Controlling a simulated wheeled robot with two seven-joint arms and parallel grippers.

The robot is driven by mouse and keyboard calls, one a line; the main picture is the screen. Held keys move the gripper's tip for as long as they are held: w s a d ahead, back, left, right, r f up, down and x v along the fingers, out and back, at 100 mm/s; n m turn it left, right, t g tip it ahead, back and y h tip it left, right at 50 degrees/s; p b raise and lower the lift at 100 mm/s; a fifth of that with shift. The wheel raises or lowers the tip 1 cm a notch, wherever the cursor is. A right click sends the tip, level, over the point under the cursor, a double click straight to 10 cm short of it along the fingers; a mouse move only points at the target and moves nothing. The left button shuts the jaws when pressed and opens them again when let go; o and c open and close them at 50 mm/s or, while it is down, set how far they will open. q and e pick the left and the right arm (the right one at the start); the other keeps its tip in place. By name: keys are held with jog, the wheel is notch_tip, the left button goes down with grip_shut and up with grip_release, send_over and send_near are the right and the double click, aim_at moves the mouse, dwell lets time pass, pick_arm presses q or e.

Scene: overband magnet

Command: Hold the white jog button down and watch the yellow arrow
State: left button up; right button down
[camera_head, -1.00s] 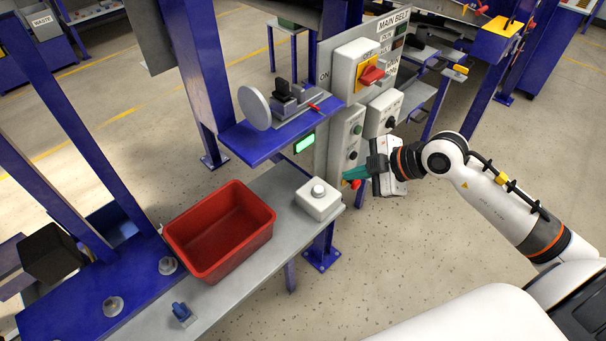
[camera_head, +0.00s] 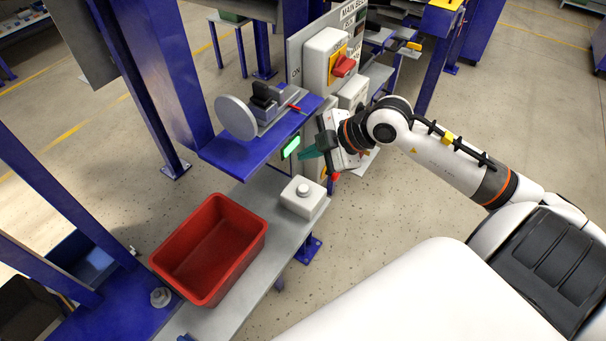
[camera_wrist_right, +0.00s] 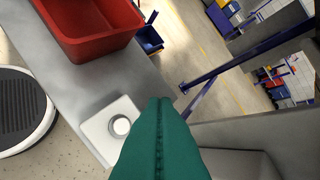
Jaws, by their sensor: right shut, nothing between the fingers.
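The white jog button (camera_head: 303,188) is a round cap on a pale box (camera_head: 301,201) at the right end of the grey bench. In the right wrist view the button (camera_wrist_right: 121,125) and its box (camera_wrist_right: 97,134) lie just left of my fingers. My right gripper (camera_head: 307,153) has teal fingers, shut and empty. In the head view it appears above and behind the box, apart from the button. In the wrist view the shut fingers (camera_wrist_right: 168,103) fill the lower middle. I cannot make out a yellow arrow. My left gripper is out of view.
A red bin (camera_head: 209,249) stands on the bench (camera_head: 262,215) left of the box. A blue shelf (camera_head: 255,143) with a clamp-like device and a grey disc overhangs behind. The control panel with a red switch (camera_head: 343,66) stands close behind my right gripper.

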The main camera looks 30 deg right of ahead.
jog(key=f, duration=0.1)
jog(key=b, duration=0.6)
send_over(304, 189)
jog(key=f, duration=0.5)
jog(key=shift+s+d+f, duration=0.35)
jog(key=shift+s+d, duration=0.05)
jog(key=shift+f+b, duration=0.4)
jog(key=shift+f, duration=0.55)
jog(key=shift+f, duration=0.1)
jog(key=shift+f, duration=0.3)
